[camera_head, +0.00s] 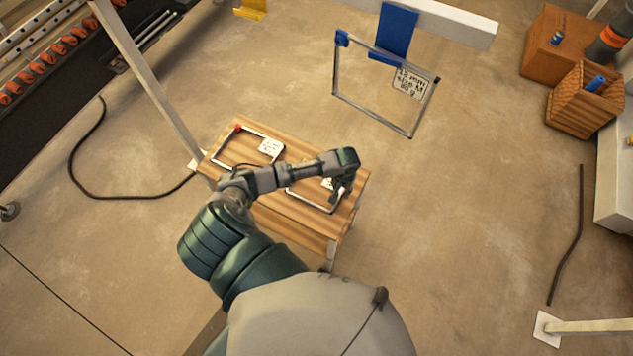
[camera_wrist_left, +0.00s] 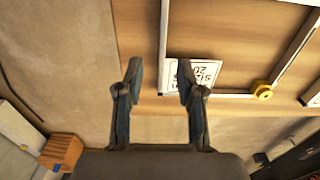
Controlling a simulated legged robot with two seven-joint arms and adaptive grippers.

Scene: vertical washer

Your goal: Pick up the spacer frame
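A thin metal spacer frame (camera_head: 314,205) with a white label lies on the right part of a wooden table (camera_head: 290,233), partly hidden by my left arm. In the left wrist view this spacer frame (camera_wrist_left: 235,94) shows a yellow corner piece and a paper label. My left gripper (camera_head: 341,193) is above the table's right end. The left wrist view shows its fingers (camera_wrist_left: 157,88) open, with a corner of the frame between them in the picture; contact cannot be told. A second frame (camera_head: 258,132) with a red corner lies on the table's left part. My right gripper is not in view.
A larger frame (camera_head: 372,113) with a blue corner stands beyond the table, by a blue panel (camera_head: 395,32). A white post (camera_head: 145,78) rises at the table's left corner. A black cable (camera_head: 78,170) lies on the floor. Wooden crates (camera_head: 585,112) stand at the right.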

